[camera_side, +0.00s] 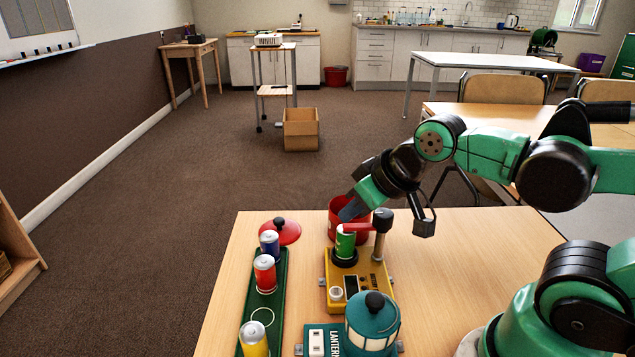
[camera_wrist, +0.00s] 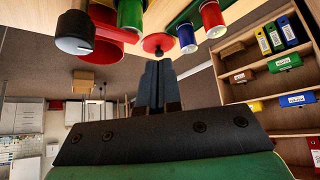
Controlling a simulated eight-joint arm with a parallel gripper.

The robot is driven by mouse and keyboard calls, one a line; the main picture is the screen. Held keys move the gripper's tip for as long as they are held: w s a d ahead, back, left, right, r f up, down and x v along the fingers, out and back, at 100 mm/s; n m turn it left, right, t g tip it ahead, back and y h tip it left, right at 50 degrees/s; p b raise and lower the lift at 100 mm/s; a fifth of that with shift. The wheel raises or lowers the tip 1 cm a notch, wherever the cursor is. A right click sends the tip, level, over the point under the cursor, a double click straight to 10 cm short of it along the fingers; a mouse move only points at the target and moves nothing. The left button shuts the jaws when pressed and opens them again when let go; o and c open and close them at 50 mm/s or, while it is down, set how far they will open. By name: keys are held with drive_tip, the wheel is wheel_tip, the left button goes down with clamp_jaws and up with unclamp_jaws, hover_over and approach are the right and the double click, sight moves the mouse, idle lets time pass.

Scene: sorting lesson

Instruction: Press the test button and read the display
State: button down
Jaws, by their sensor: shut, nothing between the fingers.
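A yellow tester (camera_side: 375,282) stands on the table, with a small dark display (camera_side: 351,284) too small to read. A white round part (camera_side: 336,294), possibly the test button, sits beside the display. A green battery (camera_side: 345,243) stands upright on the tester's black seat, under a red swing arm (camera_side: 360,227) on a grey post (camera_side: 381,246). The battery also shows in the wrist view (camera_wrist: 130,14). My gripper (camera_side: 350,211) is shut and empty, above the table behind the battery, overlapping the red bucket in the picture. Its fingers show together in the wrist view (camera_wrist: 158,85).
A green tray (camera_side: 277,311) left of the tester holds blue (camera_side: 270,244), red (camera_side: 265,274) and yellow (camera_side: 254,340) batteries. A red domed lid (camera_side: 288,233) lies behind them. A red bucket (camera_side: 335,217) stands behind the tester; a teal lantern (camera_side: 371,327) is in front. The table's right side is clear.

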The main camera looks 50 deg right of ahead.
sight(338, 294)
drive_tip(key=shift+s+a+f+n+g+h, duration=0.1)
drive_tip(key=shift+s+a+n+g+h, duration=0.2)
drive_tip(key=shift+a+h, duration=0.4)
drive_tip(key=shift+s+a+n+g+h, duration=0.15)
drive_tip(key=shift+a+n+h, duration=0.2)
drive_tip(key=shift+a+h, duration=0.35)
drive_tip(key=shift+s+a+f+n+g+h, duration=0.1)
drive_tip(key=shift+s+a+n+g+h, duration=0.2)
drive_tip(key=shift+a+h, duration=0.35)
drive_tip(key=shift+w, duration=0.1)
drive_tip(key=shift+f, duration=4.35)
drive_tip(key=shift+r, duration=2.5)
